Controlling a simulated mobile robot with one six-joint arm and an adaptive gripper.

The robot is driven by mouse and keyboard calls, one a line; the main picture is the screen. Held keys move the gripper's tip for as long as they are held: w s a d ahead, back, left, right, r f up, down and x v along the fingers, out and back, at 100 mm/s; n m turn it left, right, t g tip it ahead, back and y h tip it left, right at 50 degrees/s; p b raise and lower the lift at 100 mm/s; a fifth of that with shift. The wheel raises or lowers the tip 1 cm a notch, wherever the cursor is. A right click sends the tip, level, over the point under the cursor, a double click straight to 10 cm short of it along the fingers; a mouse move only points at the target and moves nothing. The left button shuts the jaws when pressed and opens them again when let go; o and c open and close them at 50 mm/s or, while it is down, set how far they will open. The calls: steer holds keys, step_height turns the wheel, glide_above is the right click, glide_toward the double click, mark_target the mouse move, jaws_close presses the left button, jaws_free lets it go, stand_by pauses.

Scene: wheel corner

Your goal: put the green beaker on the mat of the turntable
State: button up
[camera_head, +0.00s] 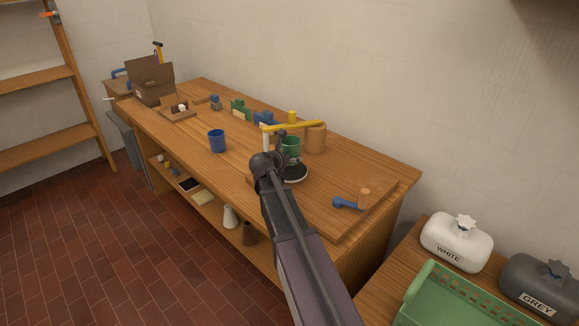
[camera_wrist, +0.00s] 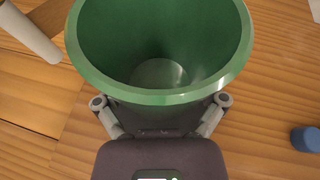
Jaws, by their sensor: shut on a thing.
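The green beaker (camera_head: 291,146) is upright over the right half of the workbench, in front of a wooden cylinder. In the wrist view the green beaker (camera_wrist: 160,95) fills the top middle, open end toward the camera, and looks empty. My gripper (camera_wrist: 160,102) is shut on it, one finger at each side. In the head view my gripper (camera_head: 281,143) is partly hidden. A dark disc with a pale rim (camera_head: 294,173), which looks like the turntable with its mat, is just below and in front of the beaker. My arm covers its left part.
A yellow bar (camera_head: 292,126) runs close above the beaker, beside the wooden cylinder (camera_head: 315,138). A blue cup (camera_head: 217,141) stands to the left. A blue-handled tool (camera_head: 347,203) lies to the right. Blue and green blocks stand behind. The bench between cup and disc is mostly clear.

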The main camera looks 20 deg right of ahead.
mark_target(290, 170)
steer(key=shift+a+f+b, duration=0.1)
steer(key=shift+f+b, duration=1.4)
steer(key=shift+f, duration=0.25)
steer(key=shift+f, duration=0.1)
steer(key=o, duration=1)
steer(key=shift+r, duration=0.25)
steer(key=p+v, duration=0.4)
steer(key=v, duration=0.8)
steer(key=shift+f+p, duration=0.1)
steer(key=shift+p, duration=0.25)
